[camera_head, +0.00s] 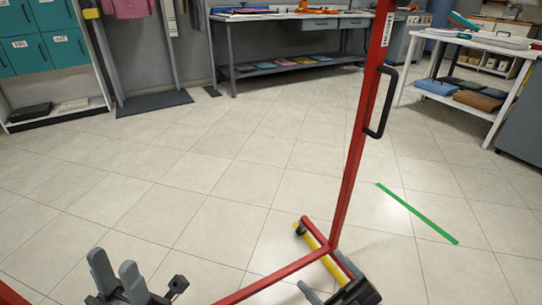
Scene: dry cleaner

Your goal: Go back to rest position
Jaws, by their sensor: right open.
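My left gripper (118,272) is at the bottom left, with its two grey fingers apart and nothing between them. My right gripper (328,279) is at the bottom, right of centre, partly cut off by the frame edge. It is open, and its black body overlaps the foot of a red post frame in the picture. I cannot tell whether it touches the frame.
The red frame (352,150) has a black handle (381,103) and a yellow bar (317,236) low down. A green strip (417,213) lies on the floor. A grey workbench (290,64), white table (470,106) and teal lockers (40,52) stand behind. The middle floor is clear.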

